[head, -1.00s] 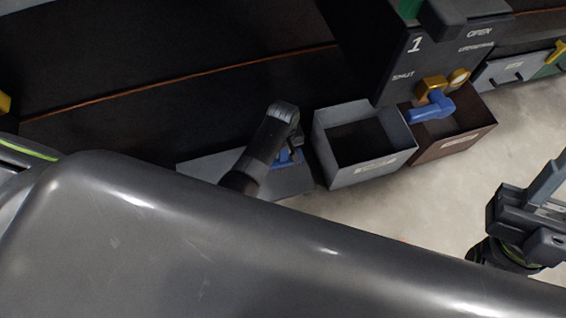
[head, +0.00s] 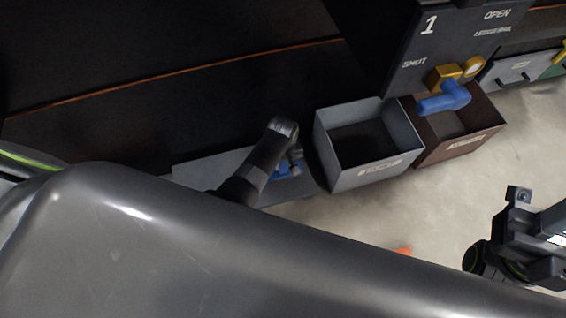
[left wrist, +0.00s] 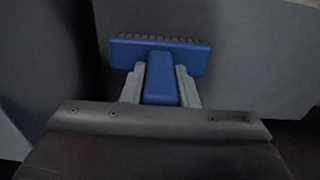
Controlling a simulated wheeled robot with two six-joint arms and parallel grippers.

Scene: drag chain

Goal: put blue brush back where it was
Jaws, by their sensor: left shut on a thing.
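The blue brush (left wrist: 160,52) is in my left gripper (left wrist: 161,85), as the left wrist view shows. The two grey fingers are shut on its blue handle, and its head with dark bristles lies across beyond the fingertips. In the head view my left gripper (head: 293,163) is low over a grey surface, left of the grey bin, and partly hidden by my arm. A bit of the blue brush (head: 284,171) shows under it. My right gripper (head: 520,195) is at the right edge above the floor, and its fingers are not clear.
An open grey bin (head: 331,158) and an open brown bin (head: 489,132) stand side by side. Above the brown bin is a dark panel (head: 400,78) with a blue valve handle (head: 445,98). A grey surface (head: 205,172) lies left of the bins.

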